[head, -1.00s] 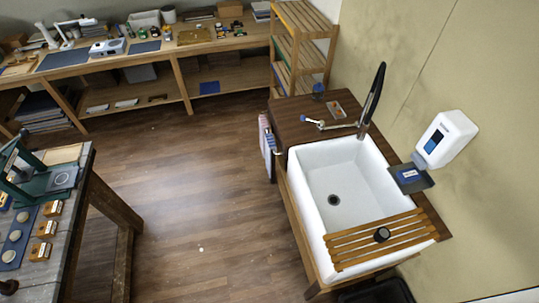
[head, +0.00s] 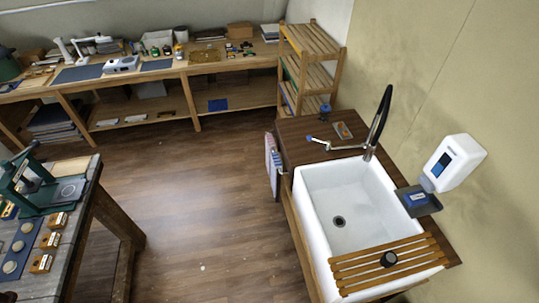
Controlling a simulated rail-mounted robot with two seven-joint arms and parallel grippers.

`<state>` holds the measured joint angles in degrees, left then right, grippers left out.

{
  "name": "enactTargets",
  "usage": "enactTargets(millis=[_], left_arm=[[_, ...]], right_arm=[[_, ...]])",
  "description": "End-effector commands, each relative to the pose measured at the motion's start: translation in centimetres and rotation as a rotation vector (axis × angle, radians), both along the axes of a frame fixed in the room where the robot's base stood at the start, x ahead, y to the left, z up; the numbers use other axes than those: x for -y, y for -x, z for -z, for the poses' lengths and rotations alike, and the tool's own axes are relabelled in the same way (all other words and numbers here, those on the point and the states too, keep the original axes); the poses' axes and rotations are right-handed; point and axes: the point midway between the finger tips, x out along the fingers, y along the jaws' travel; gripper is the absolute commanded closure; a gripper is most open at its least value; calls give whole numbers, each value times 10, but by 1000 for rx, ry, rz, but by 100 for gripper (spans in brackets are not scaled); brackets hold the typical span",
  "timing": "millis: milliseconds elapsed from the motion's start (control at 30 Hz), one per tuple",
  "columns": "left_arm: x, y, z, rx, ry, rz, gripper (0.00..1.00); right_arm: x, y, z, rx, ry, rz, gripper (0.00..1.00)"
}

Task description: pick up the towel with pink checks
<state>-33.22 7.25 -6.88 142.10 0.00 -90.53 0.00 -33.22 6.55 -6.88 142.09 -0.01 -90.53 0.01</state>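Cloth hangs on the left side of the sink stand in the head view. One towel (head: 269,150) looks pale pinkish, and a bluish-white one (head: 276,178) hangs right beside it. They are too small and edge-on for me to make out a check pattern. The towels hang near the front left of the wooden sink counter (head: 296,133). Neither of my grippers shows in this view.
A white sink (head: 312,195) with a slatted wooden rack (head: 375,267) stands at the right. A workbench (head: 84,208) with a green press is at the left. A long bench (head: 160,68) lines the back. Open wooden floor (head: 200,200) lies between.

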Motion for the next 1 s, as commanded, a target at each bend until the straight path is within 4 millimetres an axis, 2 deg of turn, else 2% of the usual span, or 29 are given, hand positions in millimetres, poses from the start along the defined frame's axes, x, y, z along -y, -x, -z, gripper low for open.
enactTargets(millis=[367, 867, 1000], left_arm=[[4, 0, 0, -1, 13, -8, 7], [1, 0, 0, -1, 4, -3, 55], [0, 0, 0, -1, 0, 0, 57]], right_arm=[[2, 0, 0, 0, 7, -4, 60], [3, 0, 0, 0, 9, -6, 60], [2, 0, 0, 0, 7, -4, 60]])
